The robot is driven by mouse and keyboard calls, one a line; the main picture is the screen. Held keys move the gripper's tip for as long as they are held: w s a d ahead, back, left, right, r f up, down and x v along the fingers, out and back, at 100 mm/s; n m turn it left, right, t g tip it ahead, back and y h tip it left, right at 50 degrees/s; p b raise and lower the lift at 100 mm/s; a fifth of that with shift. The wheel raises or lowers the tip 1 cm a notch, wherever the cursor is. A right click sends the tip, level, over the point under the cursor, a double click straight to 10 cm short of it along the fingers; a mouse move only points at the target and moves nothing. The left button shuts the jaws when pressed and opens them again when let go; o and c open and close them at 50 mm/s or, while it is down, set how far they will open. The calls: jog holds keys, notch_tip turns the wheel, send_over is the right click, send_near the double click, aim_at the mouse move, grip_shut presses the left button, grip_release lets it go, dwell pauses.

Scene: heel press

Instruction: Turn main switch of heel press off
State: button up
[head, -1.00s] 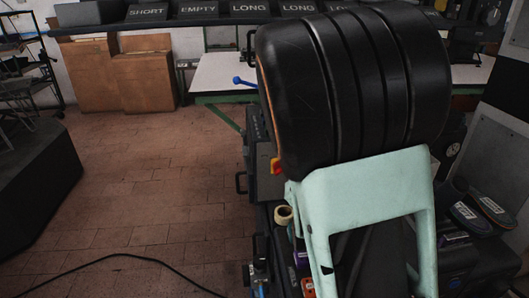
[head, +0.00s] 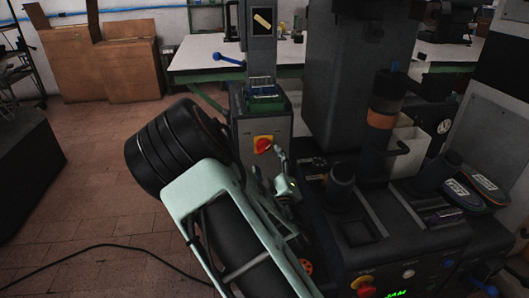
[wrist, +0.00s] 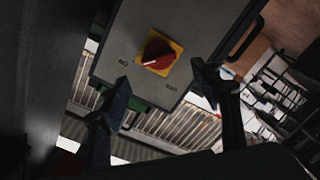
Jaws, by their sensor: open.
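The main switch (head: 263,144) is a red rotary knob on a yellow square plate, on the side of the heel press's grey control box (head: 240,128). In the wrist view the switch (wrist: 158,56) shows whole, with a pale mark on the knob pointing left, towards a label that looks like an inverted ON. A second label to the lower right is hard to read. My gripper (head: 279,157) is just right of and below the switch in the head view. In the wrist view my gripper (wrist: 161,81) is open and empty, its fingers on either side below the switch, apparently not touching it.
The dark press column (head: 345,80) rises to the right. A black handle (wrist: 246,38) is at the box's edge. The tiled floor (head: 95,190) to the left is mostly clear, with a cable on it.

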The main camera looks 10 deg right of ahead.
aim_at(264, 149)
jog(key=w+b, duration=0.1)
jog(key=w, duration=0.5)
jog(key=shift+w, duration=0.35)
jog(key=shift+c, duration=0.5)
jog(key=c, duration=1.1)
